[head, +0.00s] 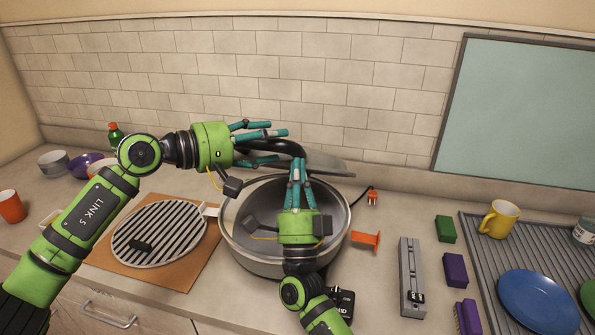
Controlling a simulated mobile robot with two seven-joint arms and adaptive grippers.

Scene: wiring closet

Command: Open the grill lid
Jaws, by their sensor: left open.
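The round silver grill (236,247) stands on the counter in the middle of the head view. Its inside shows, and a grey lid (328,164) is raised and tilted at its back edge. My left gripper (272,144) is open at the lid's upper left, with its teal fingers around or beside a black curved handle (288,147). I cannot tell whether they touch it. My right gripper (298,172) is in front of the lid, above the bowl, with its fingers pointing at the lid. Its fingers look close together, and their tips overlap the lid in the picture.
A striped round grate (185,221) lies on a brown board (181,277) at left. An orange plug (373,197), an orange piece (366,240) and a grey tool (410,270) lie right of the grill. A drying rack (495,262) holds a yellow mug (499,219) and blue plate (538,300).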

